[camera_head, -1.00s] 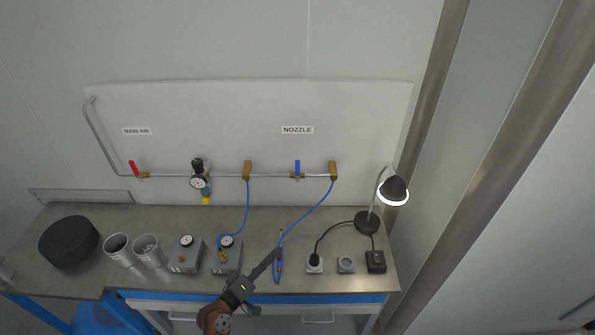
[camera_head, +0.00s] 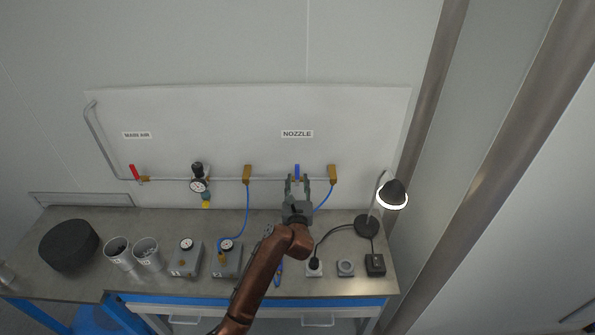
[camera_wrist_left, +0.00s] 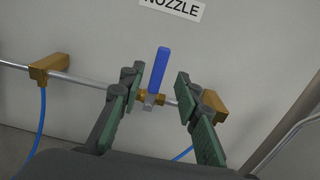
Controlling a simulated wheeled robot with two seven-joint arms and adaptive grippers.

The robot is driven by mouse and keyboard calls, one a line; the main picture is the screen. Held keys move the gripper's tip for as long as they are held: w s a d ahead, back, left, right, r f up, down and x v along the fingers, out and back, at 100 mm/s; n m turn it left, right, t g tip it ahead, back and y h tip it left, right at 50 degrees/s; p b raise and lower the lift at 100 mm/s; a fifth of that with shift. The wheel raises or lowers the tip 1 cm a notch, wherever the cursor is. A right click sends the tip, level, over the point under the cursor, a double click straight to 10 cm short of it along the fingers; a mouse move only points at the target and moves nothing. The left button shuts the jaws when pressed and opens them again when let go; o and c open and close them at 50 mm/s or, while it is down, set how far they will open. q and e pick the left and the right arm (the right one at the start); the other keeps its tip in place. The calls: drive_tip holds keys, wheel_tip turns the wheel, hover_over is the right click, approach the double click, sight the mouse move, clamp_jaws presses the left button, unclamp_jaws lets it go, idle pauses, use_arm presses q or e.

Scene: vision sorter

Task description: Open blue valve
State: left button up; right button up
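The blue valve handle (camera_head: 297,170) stands upright on the pipe under the NOZZLE label (camera_head: 297,134). In the left wrist view the blue handle (camera_wrist_left: 160,72) points up from a brass valve body (camera_wrist_left: 150,98). My left gripper (camera_head: 297,181) is just in front of and below the handle. In the wrist view my left gripper (camera_wrist_left: 160,80) is open, with one finger on each side of the handle and gaps between. The fingers appear not to touch it. My right gripper is not in view.
Brass fittings (camera_head: 247,173) and (camera_head: 332,173) sit on the pipe either side of the valve. A blue hose (camera_head: 322,200) hangs from the right fitting. A red valve handle (camera_head: 134,171) and a gauge (camera_head: 198,185) are farther left. A lamp (camera_head: 393,194) stands right.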

sight(297, 172)
use_arm(q)
drive_tip(key=w, duration=0.6)
drive_tip(key=shift+s, duration=0.1)
drive_tip(key=shift+c, duration=0.5)
clamp_jaws()
